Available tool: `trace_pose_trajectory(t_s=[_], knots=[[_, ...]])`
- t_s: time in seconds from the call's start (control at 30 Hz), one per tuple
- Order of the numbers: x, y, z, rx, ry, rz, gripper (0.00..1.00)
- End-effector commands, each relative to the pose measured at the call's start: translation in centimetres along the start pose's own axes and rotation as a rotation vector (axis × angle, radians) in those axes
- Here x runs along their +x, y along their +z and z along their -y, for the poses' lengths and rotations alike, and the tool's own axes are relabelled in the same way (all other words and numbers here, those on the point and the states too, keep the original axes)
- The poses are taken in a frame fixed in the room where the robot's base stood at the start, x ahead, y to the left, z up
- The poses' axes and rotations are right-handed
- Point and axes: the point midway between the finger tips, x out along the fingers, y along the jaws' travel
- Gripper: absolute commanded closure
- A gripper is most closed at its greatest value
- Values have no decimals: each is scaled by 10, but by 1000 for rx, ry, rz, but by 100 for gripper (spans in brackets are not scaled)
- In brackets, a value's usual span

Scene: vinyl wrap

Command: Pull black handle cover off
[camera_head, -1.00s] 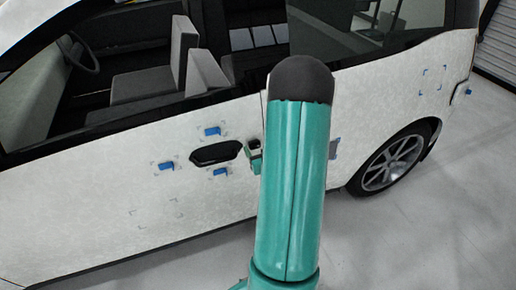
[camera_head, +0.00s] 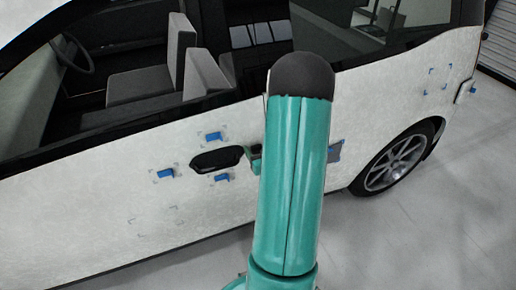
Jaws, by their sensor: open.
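The black handle cover (camera_head: 217,160) sits on the white car door, left of my arm. It is a long dark oval shape. My gripper (camera_head: 255,159) is mostly hidden behind my teal arm link; only a small green part shows, close to the right end of the handle cover. The gripper is open. I cannot tell whether it touches the cover.
The white car door (camera_head: 90,190) fills the middle. Blue tabs (camera_head: 213,136) (camera_head: 165,174) (camera_head: 222,178) are around the handle. A grey-blue piece (camera_head: 335,151) shows right of my arm. The rear wheel (camera_head: 393,163) is at the right. Grey floor (camera_head: 440,220) is clear.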

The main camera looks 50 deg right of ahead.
Motion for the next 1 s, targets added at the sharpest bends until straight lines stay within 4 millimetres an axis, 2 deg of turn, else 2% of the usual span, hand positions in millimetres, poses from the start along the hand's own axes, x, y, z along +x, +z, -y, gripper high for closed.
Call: trace_pose_trajectory(t_s=[0.3,0.37,0.5,0.57,0.6,0.73,1.0], knots=[[-2,1,0,0,0,1,34],[-2,1,0,0,-1,1,43],[-2,1,0,0,-1,1,71],[-2,1,0,0,0,1,81],[-2,0,0,0,0,1,62],[-1,0,0,0,0,1,87],[-1,0,0,0,0,2,88]])
